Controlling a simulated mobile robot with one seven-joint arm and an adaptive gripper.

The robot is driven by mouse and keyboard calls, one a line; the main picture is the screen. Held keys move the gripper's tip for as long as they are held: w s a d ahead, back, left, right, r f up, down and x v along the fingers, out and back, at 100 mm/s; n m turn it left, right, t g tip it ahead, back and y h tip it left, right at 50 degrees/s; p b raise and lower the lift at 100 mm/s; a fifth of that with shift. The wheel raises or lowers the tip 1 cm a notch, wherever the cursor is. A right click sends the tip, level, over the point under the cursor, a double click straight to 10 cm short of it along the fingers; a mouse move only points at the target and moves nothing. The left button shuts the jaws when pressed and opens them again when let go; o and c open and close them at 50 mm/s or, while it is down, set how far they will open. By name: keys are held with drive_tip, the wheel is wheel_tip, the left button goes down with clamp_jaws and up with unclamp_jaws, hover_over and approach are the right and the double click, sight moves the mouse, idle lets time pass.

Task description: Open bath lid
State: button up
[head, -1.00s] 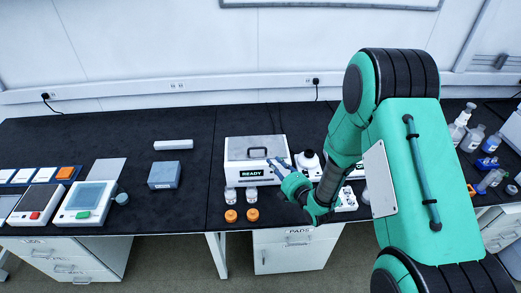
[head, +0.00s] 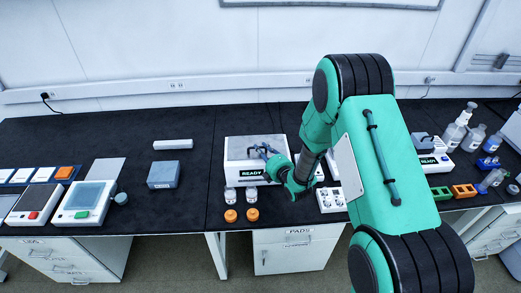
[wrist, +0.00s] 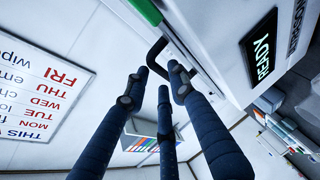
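The bath is a white box (head: 236,172) with a green READY display, standing on the black bench in the head view. Its grey lid (head: 236,146) lies flat and closed on top. My gripper (head: 264,149) is over the lid, at its handle, and partly covers it in the head view. In the wrist view, the dark lid handle (wrist: 154,52) shows just beyond and between the tips of my dark blue fingers (wrist: 160,77). The fingers are apart, so the gripper looks open. Whether they touch the handle I cannot tell. The READY display also shows in the wrist view (wrist: 263,48).
Two clear jars (head: 241,194) and two orange caps (head: 241,215) stand in front of the bath. A white device (head: 331,200) stands to its right, close under my arm. A grey-blue box (head: 164,174) stands to the left, with free bench between.

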drive_tip(key=shift+w+a+f, duration=0.15)
drive_tip(key=shift+w+a, duration=0.2)
drive_tip(key=shift+w, duration=0.3)
clamp_jaws()
drive_tip(key=shift+r, duration=0.2)
